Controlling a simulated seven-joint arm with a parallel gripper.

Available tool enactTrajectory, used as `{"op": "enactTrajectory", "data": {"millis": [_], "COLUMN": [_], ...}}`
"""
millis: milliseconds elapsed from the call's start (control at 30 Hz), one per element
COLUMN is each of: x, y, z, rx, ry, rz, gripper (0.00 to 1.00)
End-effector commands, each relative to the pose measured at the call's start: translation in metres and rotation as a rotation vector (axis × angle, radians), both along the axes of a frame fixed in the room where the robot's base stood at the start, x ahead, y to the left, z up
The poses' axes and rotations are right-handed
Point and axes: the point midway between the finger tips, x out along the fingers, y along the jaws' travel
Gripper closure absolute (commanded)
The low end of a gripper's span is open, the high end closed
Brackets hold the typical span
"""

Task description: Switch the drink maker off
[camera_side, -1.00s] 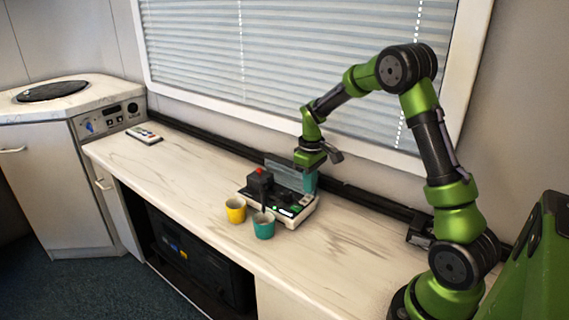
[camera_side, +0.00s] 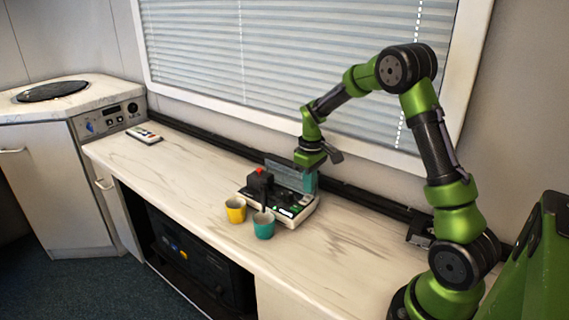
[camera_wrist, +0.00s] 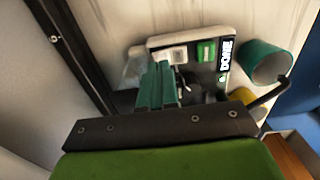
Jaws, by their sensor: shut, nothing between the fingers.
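The drink maker (camera_side: 285,211) sits on the counter, with a dark block (camera_side: 259,183) topped by a red part at its left and a lit panel at its front right. In the wrist view its panel (camera_wrist: 226,60) shows a green light and the word "DONE". My gripper (camera_side: 308,190) is shut and empty, pointing down over the back right of the drink maker. In the wrist view the teal fingers (camera_wrist: 158,68) are together, close to a pale switch area (camera_wrist: 178,53). I cannot tell whether they touch it.
A yellow cup (camera_side: 236,210) and a teal cup (camera_side: 263,225) stand just in front of the drink maker. A remote-like object (camera_side: 144,135) lies at the far left of the counter (camera_side: 175,180). The window blind and wall are close behind.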

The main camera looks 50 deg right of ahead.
Motion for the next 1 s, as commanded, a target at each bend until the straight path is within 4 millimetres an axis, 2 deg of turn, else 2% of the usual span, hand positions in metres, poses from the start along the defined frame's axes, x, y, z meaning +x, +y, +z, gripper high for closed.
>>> {"op": "enactTrajectory", "data": {"millis": [1000], "x": [0.0], "y": [0.0], "z": [-0.014], "rx": [0.001], "ry": [0.001], "rz": [-0.001], "gripper": [1.0]}}
